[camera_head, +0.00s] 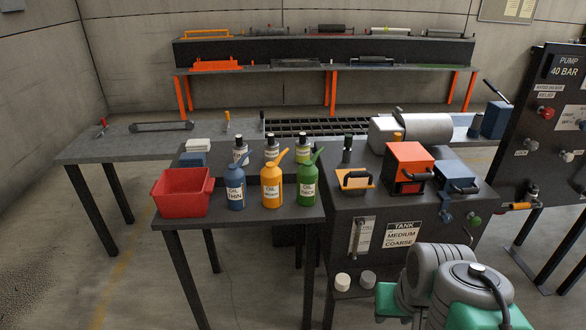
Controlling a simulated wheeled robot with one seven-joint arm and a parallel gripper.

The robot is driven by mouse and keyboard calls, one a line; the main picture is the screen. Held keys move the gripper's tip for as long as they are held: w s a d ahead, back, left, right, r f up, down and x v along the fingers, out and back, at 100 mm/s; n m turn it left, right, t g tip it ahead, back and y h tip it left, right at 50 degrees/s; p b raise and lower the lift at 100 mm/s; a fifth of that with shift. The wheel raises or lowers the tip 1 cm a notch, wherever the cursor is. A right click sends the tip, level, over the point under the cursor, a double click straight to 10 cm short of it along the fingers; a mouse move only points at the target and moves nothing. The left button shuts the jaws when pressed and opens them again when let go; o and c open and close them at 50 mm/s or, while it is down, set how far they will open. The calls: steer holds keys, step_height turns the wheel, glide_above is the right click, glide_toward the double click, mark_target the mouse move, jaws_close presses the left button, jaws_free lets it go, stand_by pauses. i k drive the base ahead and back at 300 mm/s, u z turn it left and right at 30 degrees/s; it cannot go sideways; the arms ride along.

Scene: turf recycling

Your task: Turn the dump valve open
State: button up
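Several valve-like parts show, and I cannot tell for certain from the labels which one is the dump valve. A valve with an orange handle (521,206) sticks out at the right, low between the tank bench and the pump panel. A blue fitting (446,217) and a green knob (472,217) sit on the front of the tank (345,225). My grey and green arm fills the lower right; my gripper is not visible.
A red bin (182,192) and blue, orange and green oil bottles (272,186) stand on the left bench. An orange-red box (409,167) and a blue box (455,178) sit on the tank. Floor is open at lower left.

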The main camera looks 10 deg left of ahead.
mark_target(536, 203)
steer(key=u, duration=0.8)
steer(key=i, duration=0.35)
steer(key=z, duration=1.7)
steer(key=k, duration=0.65)
steer(key=z, duration=0.05)
steer(key=i, duration=0.55)
steer(key=z, duration=0.9)
steer(key=i, duration=0.85)
steer(key=u, duration=0.05)
